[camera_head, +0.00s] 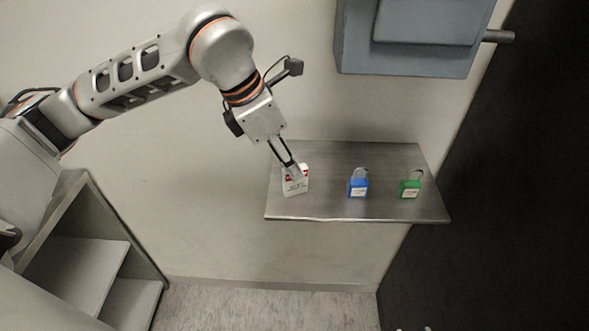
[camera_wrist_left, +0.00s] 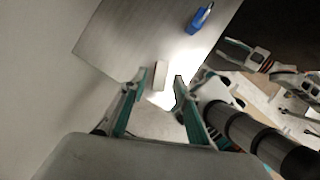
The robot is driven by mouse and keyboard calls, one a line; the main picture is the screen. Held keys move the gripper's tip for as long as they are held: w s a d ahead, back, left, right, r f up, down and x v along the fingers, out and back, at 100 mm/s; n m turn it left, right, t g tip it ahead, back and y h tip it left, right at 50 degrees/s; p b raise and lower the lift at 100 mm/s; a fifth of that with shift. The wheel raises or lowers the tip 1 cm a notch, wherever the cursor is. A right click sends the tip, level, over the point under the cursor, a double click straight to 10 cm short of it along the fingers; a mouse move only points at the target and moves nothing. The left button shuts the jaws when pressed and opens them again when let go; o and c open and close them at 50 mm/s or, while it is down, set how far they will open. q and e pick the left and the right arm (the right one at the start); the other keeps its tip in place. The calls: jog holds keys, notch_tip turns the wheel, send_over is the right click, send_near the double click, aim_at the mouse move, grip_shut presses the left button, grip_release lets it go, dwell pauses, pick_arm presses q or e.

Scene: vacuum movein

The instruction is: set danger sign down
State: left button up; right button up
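The danger sign (camera_head: 295,186), a small white folded sign with a red band, stands at the left end of the metal shelf (camera_head: 330,208). My left gripper (camera_head: 290,171) points down at its top. In the left wrist view, the two fingers of my left gripper (camera_wrist_left: 160,86) are apart. The pale sign (camera_wrist_left: 160,74) shows between and just beyond their tips, with a gap at each side.
A blue padlock (camera_head: 358,187) and a green padlock (camera_head: 410,188) stand to the right on the shelf, with bare metal between. A grey-blue box (camera_head: 410,45) with a handle hangs above. An open cabinet (camera_head: 90,260) is at lower left.

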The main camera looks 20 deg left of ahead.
pick_arm(q)
jog(key=v, duration=0.8)
jog(key=shift+r+b, duration=0.25)
jog(key=shift+b, duration=0.1)
jog(key=shift+s, duration=0.1)
